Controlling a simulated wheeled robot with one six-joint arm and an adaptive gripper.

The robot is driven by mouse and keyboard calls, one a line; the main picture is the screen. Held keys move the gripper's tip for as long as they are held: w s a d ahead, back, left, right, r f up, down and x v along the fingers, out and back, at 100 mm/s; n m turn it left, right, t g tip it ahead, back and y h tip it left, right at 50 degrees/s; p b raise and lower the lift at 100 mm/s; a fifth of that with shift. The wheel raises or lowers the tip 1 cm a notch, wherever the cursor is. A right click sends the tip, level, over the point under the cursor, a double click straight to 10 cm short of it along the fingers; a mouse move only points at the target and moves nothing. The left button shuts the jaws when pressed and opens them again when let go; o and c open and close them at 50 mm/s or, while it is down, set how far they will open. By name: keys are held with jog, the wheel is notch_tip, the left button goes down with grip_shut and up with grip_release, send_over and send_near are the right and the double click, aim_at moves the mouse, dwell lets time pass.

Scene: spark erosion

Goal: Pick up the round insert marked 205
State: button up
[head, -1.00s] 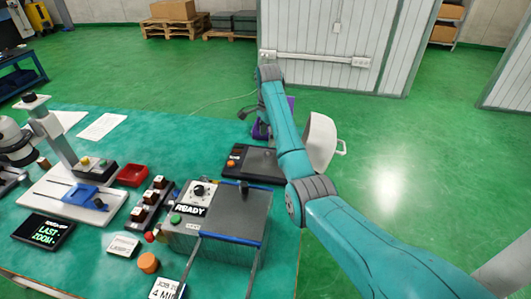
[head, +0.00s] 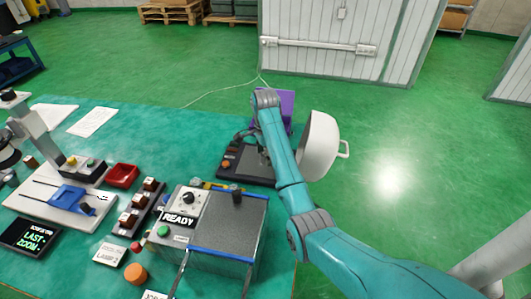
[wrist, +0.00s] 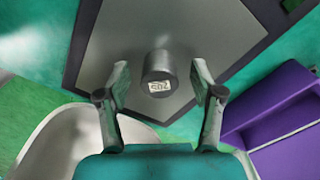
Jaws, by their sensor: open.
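A dark grey round insert (wrist: 159,75) stands on a grey plate with a dark rim (wrist: 200,35) in the wrist view. It bears a small pale label whose marking is too small and skewed to read surely. My gripper (wrist: 160,92) is open, with one finger on each side of the insert and a gap on both sides. In the head view my gripper (head: 243,138) is low over the black-framed plate (head: 248,172). The insert cannot be made out there.
A white bowl-like vessel with a handle (head: 320,145) stands close right of my arm. A grey box marked READY (head: 230,222) stands in front, with a red tray (head: 122,176) to the left.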

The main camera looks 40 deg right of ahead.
jog(key=shift+f, duration=0.2)
grip_shut()
jog(key=shift+r, duration=0.15)
